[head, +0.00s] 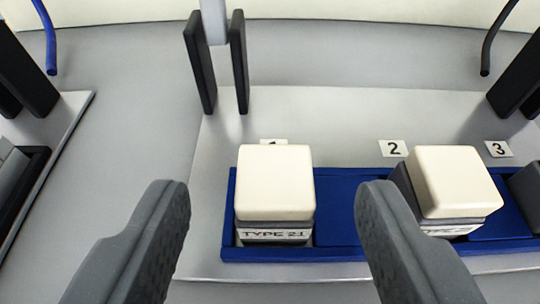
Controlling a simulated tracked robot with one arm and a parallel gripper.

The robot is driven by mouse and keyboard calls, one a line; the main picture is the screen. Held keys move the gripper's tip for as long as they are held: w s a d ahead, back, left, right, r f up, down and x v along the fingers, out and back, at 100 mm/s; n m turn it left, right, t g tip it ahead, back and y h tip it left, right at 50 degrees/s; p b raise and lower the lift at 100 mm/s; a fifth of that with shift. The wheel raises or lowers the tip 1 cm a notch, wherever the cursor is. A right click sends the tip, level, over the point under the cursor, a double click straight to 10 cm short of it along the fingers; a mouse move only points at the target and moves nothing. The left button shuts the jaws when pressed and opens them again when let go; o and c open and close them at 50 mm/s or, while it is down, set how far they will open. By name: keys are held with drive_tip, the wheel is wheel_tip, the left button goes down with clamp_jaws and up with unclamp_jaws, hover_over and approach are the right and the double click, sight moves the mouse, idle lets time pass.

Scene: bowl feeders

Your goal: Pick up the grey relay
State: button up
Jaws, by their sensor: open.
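A relay-like block (275,182) with a cream top, a grey lower body and a label reading "TYPE 21" stands upright in the blue tray (335,250). A second cream-topped block (455,180) with a grey body stands in the tray to its right, slightly turned. Part of a dark grey block (528,188) shows at the right edge. I cannot tell which is the grey relay. My gripper (272,190) is open and empty. Its fingers appear either side of the first block, apart from it; the right finger hides part of the tray.
Number plates "2" (393,149) and "3" (498,149) stand behind the tray; another plate (273,142) is mostly hidden. Dark upright jaws (217,62) stand behind. A black tray (22,190) is at the far left. Clear grey surface lies between the trays.

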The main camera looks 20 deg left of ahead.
drive_tip(key=shift+w+a+f, duration=0.1)
drive_tip(key=shift+w+f, duration=0.15)
drive_tip(key=shift+w, duration=0.35)
drive_tip(key=c, duration=1.1)
drive_tip(key=shift+r, duration=0.1)
